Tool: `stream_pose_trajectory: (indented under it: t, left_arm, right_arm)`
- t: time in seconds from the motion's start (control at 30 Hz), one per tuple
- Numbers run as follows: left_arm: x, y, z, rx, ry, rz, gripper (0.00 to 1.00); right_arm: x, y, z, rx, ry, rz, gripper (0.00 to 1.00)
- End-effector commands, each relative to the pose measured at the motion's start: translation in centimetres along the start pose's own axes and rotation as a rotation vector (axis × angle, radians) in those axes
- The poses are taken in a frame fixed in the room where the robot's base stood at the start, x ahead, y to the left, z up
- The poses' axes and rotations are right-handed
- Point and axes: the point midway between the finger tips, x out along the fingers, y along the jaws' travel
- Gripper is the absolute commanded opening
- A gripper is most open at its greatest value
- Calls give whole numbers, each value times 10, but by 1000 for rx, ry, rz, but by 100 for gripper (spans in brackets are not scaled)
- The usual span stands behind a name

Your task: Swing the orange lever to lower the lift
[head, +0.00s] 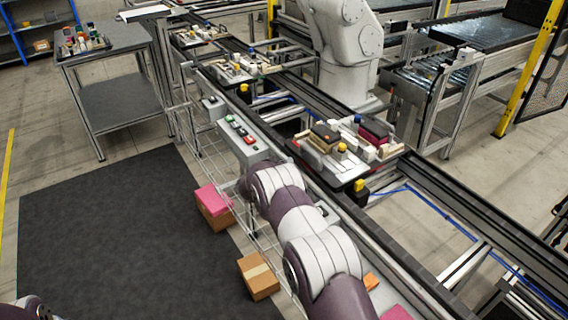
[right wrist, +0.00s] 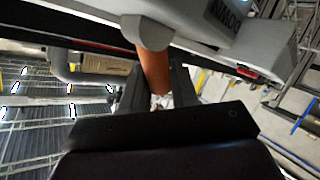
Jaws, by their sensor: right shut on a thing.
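The orange lever (right wrist: 153,64) shows in the right wrist view as a cylindrical bar coming down from a grey housing (right wrist: 215,22). My right gripper (right wrist: 157,86) is shut on it, with one dark finger on each side. In the head view my right arm reaches from the bottom over the conveyor's near side. Its gripper and the lever are hidden there behind the arm. I cannot make out which part is the lift. My left gripper is outside the frames; only a bit of my left arm shows at the bottom left corner.
A loaded pallet (head: 330,183) sits on the conveyor (head: 440,218), right of my arm. A button panel (head: 243,137) is on the near rail. Boxes (head: 258,279) stand below it. A grey robot arm (head: 345,45) stands behind. The dark mat (head: 110,235) at left is clear.

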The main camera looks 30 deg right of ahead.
Motion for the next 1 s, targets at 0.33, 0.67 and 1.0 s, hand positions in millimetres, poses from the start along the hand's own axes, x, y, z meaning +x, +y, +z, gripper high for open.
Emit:
stream_pose_trajectory:
  t: [0.33,0.67,1.0]
  left_arm:
    - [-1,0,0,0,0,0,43]
    - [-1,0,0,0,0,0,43]
    - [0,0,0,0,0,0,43]
  right_arm:
    - [1,-2,2,-24,-19,-1,0]
    - [1,-2,2,-23,-19,-1,47]
    - [-10,-2,0,-23,-16,-1,47]
